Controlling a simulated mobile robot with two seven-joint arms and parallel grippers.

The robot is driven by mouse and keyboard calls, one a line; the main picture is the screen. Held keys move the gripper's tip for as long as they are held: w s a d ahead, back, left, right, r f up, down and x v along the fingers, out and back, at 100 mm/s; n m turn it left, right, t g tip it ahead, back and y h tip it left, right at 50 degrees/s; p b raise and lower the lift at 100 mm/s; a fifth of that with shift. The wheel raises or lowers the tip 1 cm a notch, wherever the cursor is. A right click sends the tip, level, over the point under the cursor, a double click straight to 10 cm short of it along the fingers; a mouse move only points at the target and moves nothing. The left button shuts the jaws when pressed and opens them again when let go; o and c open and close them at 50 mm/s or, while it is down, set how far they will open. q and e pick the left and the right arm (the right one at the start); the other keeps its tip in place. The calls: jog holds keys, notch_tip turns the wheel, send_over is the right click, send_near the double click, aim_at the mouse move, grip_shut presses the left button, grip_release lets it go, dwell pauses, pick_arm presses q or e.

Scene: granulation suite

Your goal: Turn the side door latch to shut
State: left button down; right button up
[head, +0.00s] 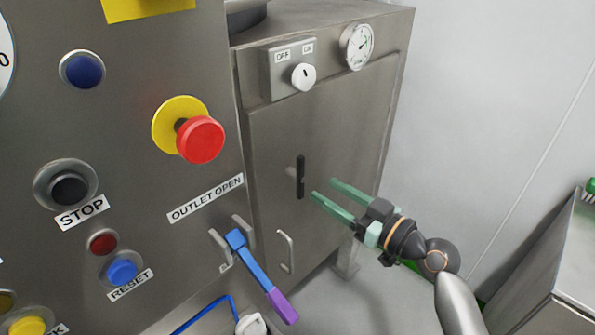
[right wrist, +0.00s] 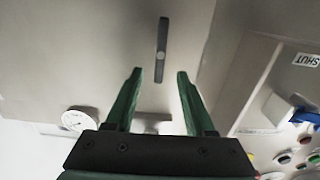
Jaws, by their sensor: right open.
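The side door latch (head: 300,177) is a dark bar, standing upright on the steel side door (head: 325,130) of the cabinet. It also shows in the right wrist view (right wrist: 162,50), upright with a pale round pivot at its middle. My right gripper (head: 323,188) has green fingers and is open and empty. Its fingertips point at the latch from the right, close to it but apparently apart from it. In the right wrist view the latch lies ahead of the gap between the fingertips (right wrist: 160,72). My left gripper is not in view.
Above the door are an OFF/ON switch (head: 303,76) and a round gauge (head: 357,46). A door handle (head: 285,251) and a blue lever with purple grip (head: 257,272) are below. A red emergency button (head: 200,139) projects at left. A steel unit (head: 560,260) stands right.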

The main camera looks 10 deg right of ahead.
aim_at(303, 176)
jog(key=x, duration=0.8)
jog(key=shift+w+a+p, duration=0.2)
jog(key=shift+p, duration=0.1)
grip_shut()
